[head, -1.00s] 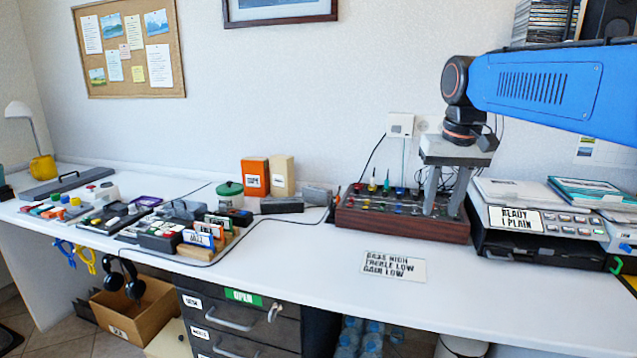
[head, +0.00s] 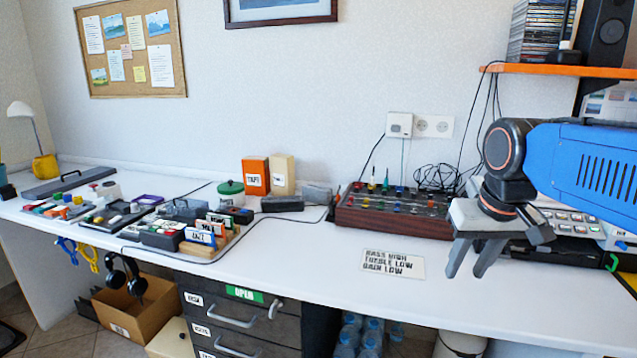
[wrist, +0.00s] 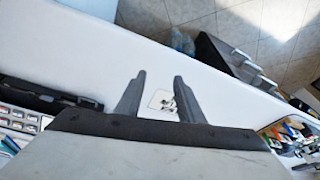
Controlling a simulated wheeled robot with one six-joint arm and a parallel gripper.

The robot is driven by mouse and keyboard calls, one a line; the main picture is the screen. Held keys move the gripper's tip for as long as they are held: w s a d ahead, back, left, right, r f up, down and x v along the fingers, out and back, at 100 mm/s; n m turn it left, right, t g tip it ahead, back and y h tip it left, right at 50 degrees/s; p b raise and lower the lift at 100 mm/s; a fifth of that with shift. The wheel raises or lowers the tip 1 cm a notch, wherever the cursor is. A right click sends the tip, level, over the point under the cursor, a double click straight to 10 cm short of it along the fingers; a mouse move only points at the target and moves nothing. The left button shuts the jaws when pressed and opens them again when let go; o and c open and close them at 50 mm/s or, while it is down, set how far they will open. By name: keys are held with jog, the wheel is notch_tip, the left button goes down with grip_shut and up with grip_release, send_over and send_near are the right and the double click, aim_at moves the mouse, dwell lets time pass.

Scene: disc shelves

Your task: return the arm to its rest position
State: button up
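My gripper (head: 467,272) hangs below my blue arm at the right of the head view, in front of the wooden-sided control box (head: 395,221). Its two grey fingers point down and stand apart with nothing between them. In the wrist view the fingers of my gripper (wrist: 159,82) are also apart and empty, with white desk surface beyond them. The lettered card (head: 393,264) lies flat on the desk to the left of the fingers. The card (wrist: 163,101) shows between the fingers in the wrist view, some way beyond them.
An orange shelf (head: 560,71) with discs and a speaker is above my arm. Machines with button rows (head: 575,217) stand behind my arm at the right. Orange and cream boxes (head: 256,176) and several small items stand at the left.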

jog(key=s+d+f+t, duration=0.1)
jog(key=s+f, duration=1.1)
jog(key=f, duration=0.1)
